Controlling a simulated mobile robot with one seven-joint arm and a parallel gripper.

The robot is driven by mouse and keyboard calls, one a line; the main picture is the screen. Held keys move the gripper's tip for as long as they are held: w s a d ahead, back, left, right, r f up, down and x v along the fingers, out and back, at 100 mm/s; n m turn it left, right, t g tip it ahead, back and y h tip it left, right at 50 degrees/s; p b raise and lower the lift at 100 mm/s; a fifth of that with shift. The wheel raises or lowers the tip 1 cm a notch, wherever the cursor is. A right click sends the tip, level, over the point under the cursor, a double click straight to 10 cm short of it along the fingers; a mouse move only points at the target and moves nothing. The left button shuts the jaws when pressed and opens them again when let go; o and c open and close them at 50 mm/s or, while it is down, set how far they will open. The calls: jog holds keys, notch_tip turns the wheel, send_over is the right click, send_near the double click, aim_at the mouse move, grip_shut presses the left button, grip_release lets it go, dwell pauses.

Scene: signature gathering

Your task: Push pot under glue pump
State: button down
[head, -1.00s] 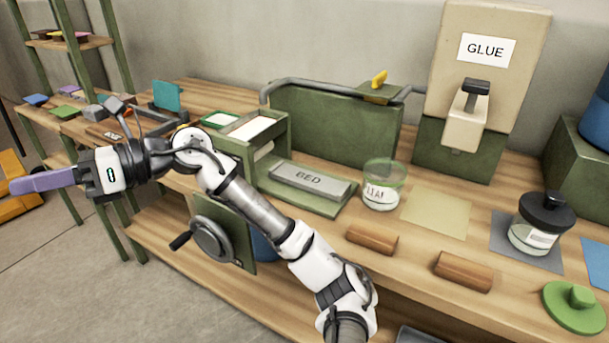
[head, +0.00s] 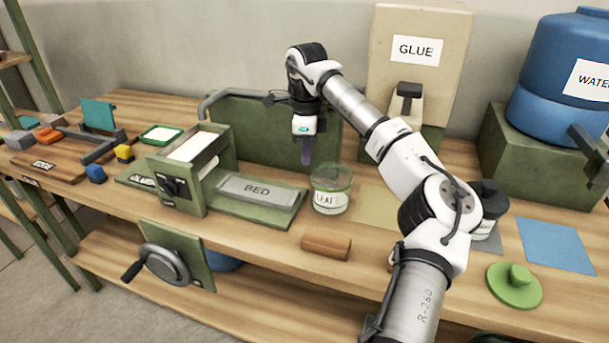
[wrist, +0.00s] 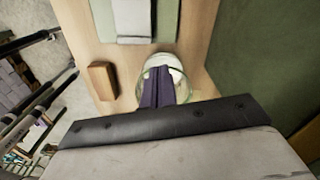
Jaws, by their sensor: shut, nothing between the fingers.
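A glass pot with a green rim and a label reading like LEAF (head: 331,188) stands upright on the bench, right of the BED plate. The glue pump (head: 437,40) is a tall beige box labelled GLUE at the back, with a dark-topped spout (head: 408,90) partly behind my arm. My gripper (head: 306,160) points down with purple fingers shut and empty, just left of and behind the pot in the head view. In the wrist view my fingers (wrist: 162,88) overlap the pot (wrist: 167,60); whether they touch it I cannot tell.
A tan mat (head: 375,208) lies right of the pot, partly behind my arm. A dark-lidded jar (head: 488,215) stands further right, partly hidden. A wooden block (head: 326,245) lies in front of the pot. The BED plate (head: 258,190) is left; a blue water barrel (head: 560,70) stands back right.

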jog(key=f, duration=0.3)
jog(key=f+p, duration=0.1)
jog(key=f, duration=0.2)
jog(key=f+p, duration=0.1)
jog(key=f, duration=0.2)
jog(key=shift+s+f, duration=0.2)
jog(key=shift+s, duration=0.1)
